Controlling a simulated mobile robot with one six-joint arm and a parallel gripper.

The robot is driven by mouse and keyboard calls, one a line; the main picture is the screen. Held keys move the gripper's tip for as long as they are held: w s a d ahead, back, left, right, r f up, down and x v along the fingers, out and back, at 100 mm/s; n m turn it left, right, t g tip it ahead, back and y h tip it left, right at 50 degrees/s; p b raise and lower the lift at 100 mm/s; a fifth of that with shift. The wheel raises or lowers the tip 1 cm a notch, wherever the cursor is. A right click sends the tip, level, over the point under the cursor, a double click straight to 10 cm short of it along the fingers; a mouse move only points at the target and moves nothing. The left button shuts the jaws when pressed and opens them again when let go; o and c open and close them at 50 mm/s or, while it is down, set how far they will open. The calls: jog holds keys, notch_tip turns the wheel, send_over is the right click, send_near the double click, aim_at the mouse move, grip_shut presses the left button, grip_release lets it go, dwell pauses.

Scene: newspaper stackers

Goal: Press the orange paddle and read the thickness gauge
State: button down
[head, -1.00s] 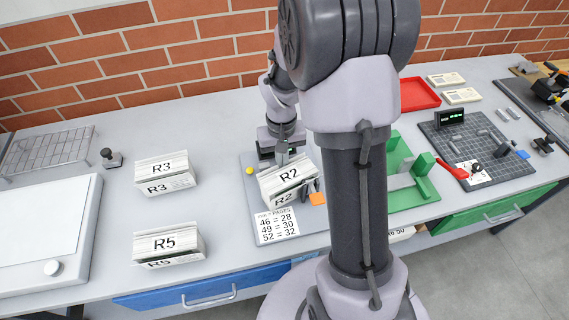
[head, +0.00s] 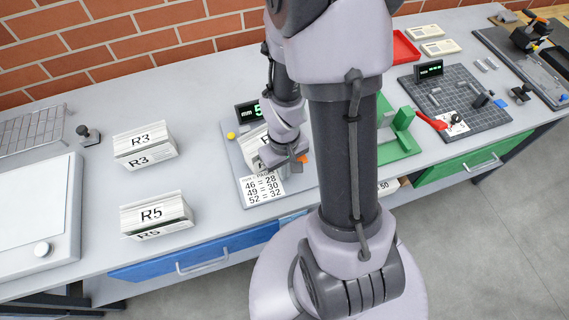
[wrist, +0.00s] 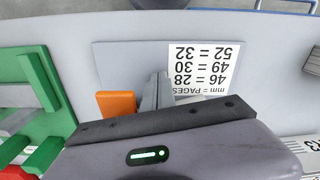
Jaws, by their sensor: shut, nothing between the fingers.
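The orange paddle (head: 304,158) shows as a small piece beside my gripper in the head view. In the head view my gripper (head: 288,166) covers much of the R2 stack (head: 256,147) on the gauge plate (head: 229,152). The gauge display (head: 247,111) shows "mm" and a leading green 5; my arm hides the remaining digits. The mm-to-pages card (head: 262,189) lists 46=28, 49=30, 52=32.
Stacks R3 (head: 145,146) and R5 (head: 156,215) stand to the left. A green fixture (head: 400,145) is right of my arm, with a dark gridded board (head: 475,100) beyond. A yellow button (head: 231,135) is on the plate's left. The table between R3 and the plate is clear.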

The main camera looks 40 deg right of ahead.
aim_at(250, 143)
jog(key=shift+w+d+r, duration=0.1)
jog(key=shift+w, duration=0.8)
jog(key=shift+w+d+r, duration=0.1)
jog(key=shift+w, duration=0.8)
jog(key=shift+w, duration=0.15)
jog(key=shift+w, duration=0.95)
